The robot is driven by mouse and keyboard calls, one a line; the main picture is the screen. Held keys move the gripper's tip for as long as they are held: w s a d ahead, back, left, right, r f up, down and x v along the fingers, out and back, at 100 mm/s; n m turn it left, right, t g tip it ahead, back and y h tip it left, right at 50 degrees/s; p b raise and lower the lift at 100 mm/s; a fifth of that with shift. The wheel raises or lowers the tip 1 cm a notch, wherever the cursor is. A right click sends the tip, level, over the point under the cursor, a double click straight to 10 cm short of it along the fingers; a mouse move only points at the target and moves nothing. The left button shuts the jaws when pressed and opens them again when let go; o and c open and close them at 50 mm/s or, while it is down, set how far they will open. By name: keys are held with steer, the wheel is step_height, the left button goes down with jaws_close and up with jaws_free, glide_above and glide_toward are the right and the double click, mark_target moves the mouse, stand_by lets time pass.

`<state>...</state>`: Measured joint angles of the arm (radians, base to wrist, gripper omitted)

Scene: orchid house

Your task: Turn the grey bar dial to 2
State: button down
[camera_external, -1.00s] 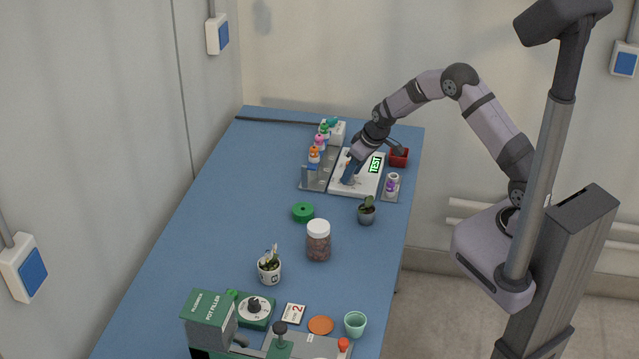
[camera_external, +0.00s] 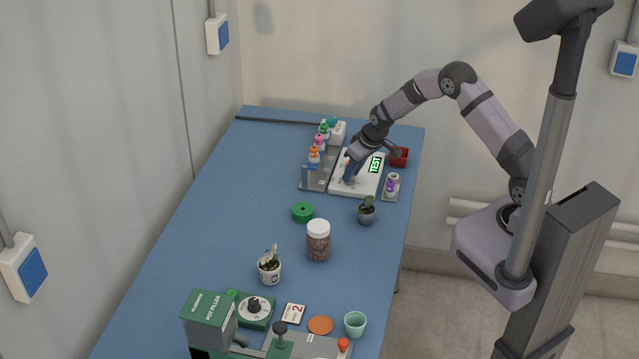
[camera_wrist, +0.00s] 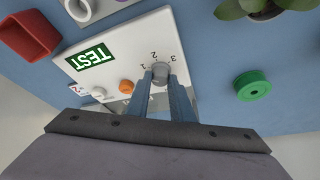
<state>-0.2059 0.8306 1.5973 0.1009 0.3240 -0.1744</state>
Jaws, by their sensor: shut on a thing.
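The grey bar dial (camera_wrist: 159,74) sits on a white panel (camera_wrist: 118,47) in the wrist view, with the marks 1, 2 and 3 around it. My gripper (camera_wrist: 161,82) is shut on the dial, with one blue finger on each side. The 2 stands just above the dial, the 1 at its left and the 3 at its right. The fingers hide part of the dial, and I cannot tell exactly which mark its bar points to. In the external view my gripper (camera_external: 350,171) reaches down onto the white panel (camera_external: 366,187), hiding the dial.
The panel also carries a green TEST display (camera_wrist: 90,57) and an orange knob (camera_wrist: 126,87). A red bin (camera_external: 399,158) stands close at the right. A green disc (camera_external: 303,212), a potted plant (camera_external: 366,212) and a lidded jar (camera_external: 318,242) stand nearer the camera.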

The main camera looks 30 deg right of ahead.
steer(key=shift+a+f+m+h+b, duration=0.15)
steer(key=shift+m+h+b, duration=0.25)
steer(key=shift+m+b, duration=0.55)
steer(key=m+b, duration=0.1)
steer(key=b, duration=0.1)
steer(key=m+h+b, duration=0.1)
steer(key=m+b, duration=0.2)
steer(key=b, duration=0.1)
steer(key=shift+w+a+f+h, duration=0.1)
steer(key=shift+a+f+h, duration=0.05)
steer(key=shift+f+h, duration=0.15)
steer(key=shift+r+m+h+b, duration=0.25)
steer(key=shift+m+h+b, duration=0.15)
steer(key=shift+m+b, duration=0.75)
steer(key=shift+r+m+h+b, duration=0.2)
steer(key=shift+m+h+b, duration=0.2)
steer(key=shift+m+b, duration=0.7)
steer(key=shift+g, duration=0.3)
steer(key=shift+m, duration=0.3)
steer(key=c, duration=1.6)
jaws_free()
steer(key=shift+o, duration=0.2)
steer(key=shift+r, duration=0.1)
